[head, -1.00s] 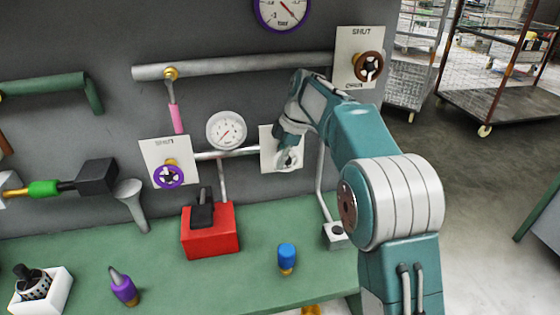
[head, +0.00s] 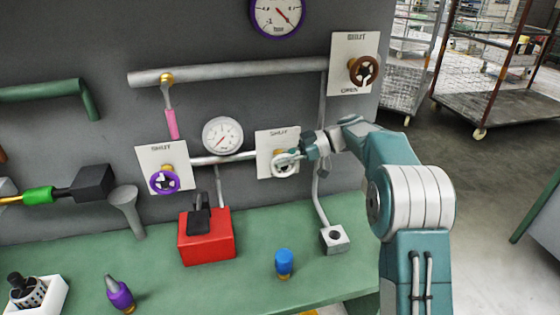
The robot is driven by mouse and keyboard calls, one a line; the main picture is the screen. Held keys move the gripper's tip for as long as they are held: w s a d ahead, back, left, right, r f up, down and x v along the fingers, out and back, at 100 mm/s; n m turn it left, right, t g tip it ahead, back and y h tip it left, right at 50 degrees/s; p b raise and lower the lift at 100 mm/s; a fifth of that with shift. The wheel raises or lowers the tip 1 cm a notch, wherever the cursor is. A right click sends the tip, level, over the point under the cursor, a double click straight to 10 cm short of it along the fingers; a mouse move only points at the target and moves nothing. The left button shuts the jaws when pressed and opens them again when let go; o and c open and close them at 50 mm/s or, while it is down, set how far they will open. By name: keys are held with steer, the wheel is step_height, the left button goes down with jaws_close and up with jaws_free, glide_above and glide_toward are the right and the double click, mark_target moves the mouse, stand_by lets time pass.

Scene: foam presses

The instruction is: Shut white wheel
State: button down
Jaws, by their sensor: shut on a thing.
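The white wheel (head: 283,167) is a small hand wheel in front of a white plate (head: 266,141) marked SHUT at its top, on the grey wall. My gripper (head: 297,155) reaches it from the right. Its fingers are closed on the wheel's upper right rim. The gripper covers part of the wheel and the lower right of the plate. The fingertips are small in this view.
A purple wheel (head: 164,182) and a brown wheel (head: 363,71) sit on similar plates to the left and upper right. A white gauge (head: 222,136) is left of the white wheel. Below, the green bench holds a red box (head: 207,248) and a blue-topped item (head: 284,262).

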steer(key=shift+w+d+g+y, duration=0.15)
steer(key=shift+g+y, duration=0.1)
steer(key=shift+y, duration=0.55)
steer(key=shift+d+g+y, duration=0.15)
steer(key=shift+g+y, duration=0.1)
steer(key=shift+y, duration=0.55)
steer(key=c, duration=0.6)
jaws_free()
steer(key=shift+c, duration=0.2)
steer(key=shift+w+d, duration=0.1)
steer(key=v, duration=0.7)
steer(key=shift+f, duration=0.2)
steer(key=shift+d, duration=0.15)
